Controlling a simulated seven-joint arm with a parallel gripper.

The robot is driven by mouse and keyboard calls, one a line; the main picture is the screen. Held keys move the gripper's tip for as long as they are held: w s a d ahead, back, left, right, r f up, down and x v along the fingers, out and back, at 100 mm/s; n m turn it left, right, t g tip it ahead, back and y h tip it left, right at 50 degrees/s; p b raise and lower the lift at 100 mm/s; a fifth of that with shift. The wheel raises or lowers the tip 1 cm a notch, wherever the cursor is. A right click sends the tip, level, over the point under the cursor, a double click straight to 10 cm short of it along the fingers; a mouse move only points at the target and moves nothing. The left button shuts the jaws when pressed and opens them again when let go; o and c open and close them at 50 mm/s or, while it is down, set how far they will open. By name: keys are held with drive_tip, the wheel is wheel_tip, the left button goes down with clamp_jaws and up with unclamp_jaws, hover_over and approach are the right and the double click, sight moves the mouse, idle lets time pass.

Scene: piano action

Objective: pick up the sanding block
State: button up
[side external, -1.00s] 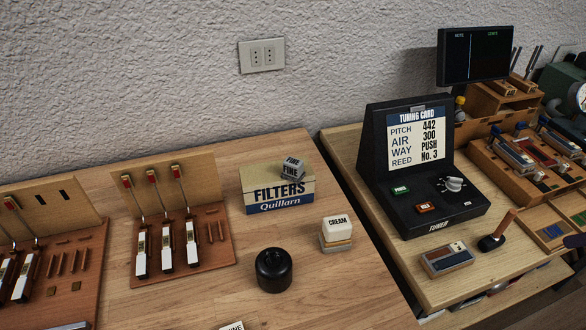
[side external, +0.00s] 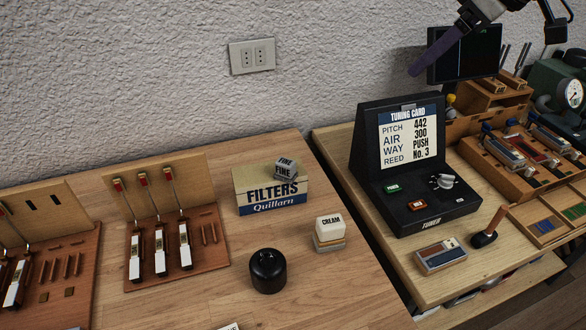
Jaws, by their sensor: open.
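A small grey block marked FINE (side external: 286,168), which looks like the sanding block, rests tilted on top of the FILTERS box (side external: 271,192). A pale edge with partly cut-off lettering (side external: 230,326) shows at the bottom of the picture; I cannot tell what it is. My gripper (side external: 484,55) is at the top right, in front of the dark screen and partly cut off by the frame. It is open, high above the benches and well away from the grey block. A purple finger points down and left.
A cream-topped block marked CREAM (side external: 330,233) and a round black pot (side external: 268,271) stand right of and below the box. Racks of piano parts (side external: 170,225) stand left. The tuner (side external: 410,170) stands on the right bench. The wooden bench between rack and pot is clear.

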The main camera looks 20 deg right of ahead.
drive_tip(key=w+a+f+n, duration=0.1)
drive_tip(key=w+a+f, duration=0.2)
drive_tip(key=w+a, duration=0.35)
drive_tip(key=n+g, duration=0.2)
drive_tip(key=g, duration=0.1)
hover_over(291, 163)
drive_tip(key=s+d, duration=0.1)
wheel_tip(291, 163, down, 16)
drive_tip(key=shift+s+d+x, duration=0.1)
drive_tip(key=shift+x, duration=1.6)
drive_tip(key=shift+s+d+x, duration=0.1)
drive_tip(key=shift+x, duration=1.6)
drive_tip(key=shift+f, duration=0.1)
clamp_jaws()
